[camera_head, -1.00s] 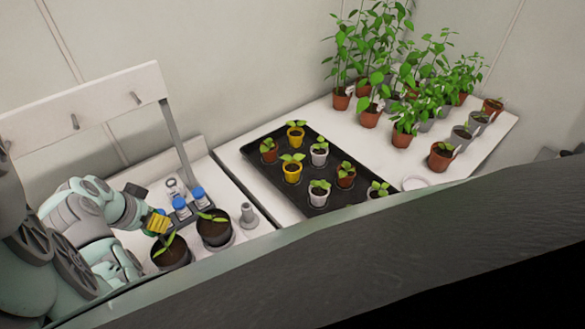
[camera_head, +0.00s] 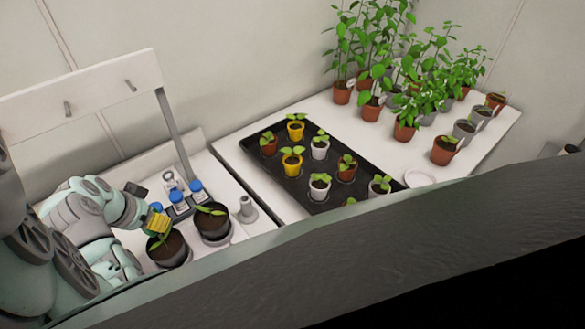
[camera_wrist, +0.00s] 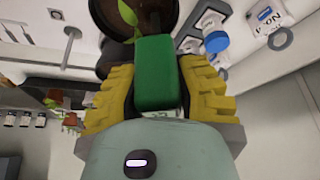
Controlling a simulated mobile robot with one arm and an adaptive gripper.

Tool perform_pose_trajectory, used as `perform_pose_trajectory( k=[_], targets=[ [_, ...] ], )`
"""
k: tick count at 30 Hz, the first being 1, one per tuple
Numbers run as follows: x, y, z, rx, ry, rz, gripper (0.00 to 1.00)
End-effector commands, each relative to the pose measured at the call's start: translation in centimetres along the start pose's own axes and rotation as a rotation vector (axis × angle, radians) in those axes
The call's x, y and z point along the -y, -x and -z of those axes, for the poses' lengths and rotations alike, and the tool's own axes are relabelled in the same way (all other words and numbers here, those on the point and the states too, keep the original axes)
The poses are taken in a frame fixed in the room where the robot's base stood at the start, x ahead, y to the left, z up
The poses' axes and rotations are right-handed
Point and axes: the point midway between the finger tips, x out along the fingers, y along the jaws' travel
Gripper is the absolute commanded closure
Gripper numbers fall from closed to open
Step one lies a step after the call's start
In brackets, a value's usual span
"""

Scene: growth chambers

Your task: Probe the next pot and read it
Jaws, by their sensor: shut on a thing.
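My gripper (camera_head: 157,223) is at the lower left in the head view, its yellow fingers over the near dark pot (camera_head: 168,262). In the wrist view my gripper (camera_wrist: 158,95) is shut on a green block-shaped handle (camera_wrist: 156,72), probably the probe. The handle's far end points toward a dark pot of soil (camera_wrist: 110,42) with a green leaf. Its tip is hidden, so I cannot tell whether it touches the soil. A second dark pot (camera_head: 213,236) with a leafy seedling stands just right of the near one. No readout is legible.
Blue-capped bottles (camera_head: 196,187) stand in a rack behind the dark pots. A black tray (camera_head: 270,172) of small seedling pots lies farther right. Taller potted plants (camera_head: 372,108) fill the back of the bench.

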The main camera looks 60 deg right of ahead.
Motion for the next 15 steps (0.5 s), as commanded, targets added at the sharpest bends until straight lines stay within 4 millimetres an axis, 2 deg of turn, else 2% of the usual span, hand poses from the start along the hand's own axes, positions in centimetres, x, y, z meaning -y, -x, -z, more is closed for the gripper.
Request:
perform_pose_trajectory(
  k=[14, 15],
  targets=[
    [-0.01, -0.10, 0.01, -0.001, -0.001, 0.000, 1.00],
    [-0.01, -0.10, 0.00, -0.001, -0.001, 0.000, 0.66]
  ],
)
